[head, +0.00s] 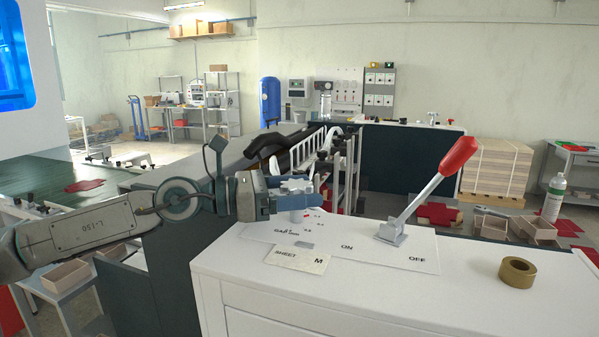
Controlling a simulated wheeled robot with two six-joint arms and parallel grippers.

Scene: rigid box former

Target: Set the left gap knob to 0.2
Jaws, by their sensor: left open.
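My left gripper (300,194) comes in from the left over the white cabinet top (360,270). It is open, with its fingers at the gap knob (297,215). Only a small part of the knob shows below the fingers; the rest is hidden. The numbers are too small to read, and I cannot tell where the knob points. I cannot tell whether the fingers touch it. My right gripper is not in view.
A red-handled lever (430,193) rises from the ON/OFF plate to the right. A sheet-size card (297,259) lies in front of the knob. A roll of brown tape (517,272) sits near the right edge.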

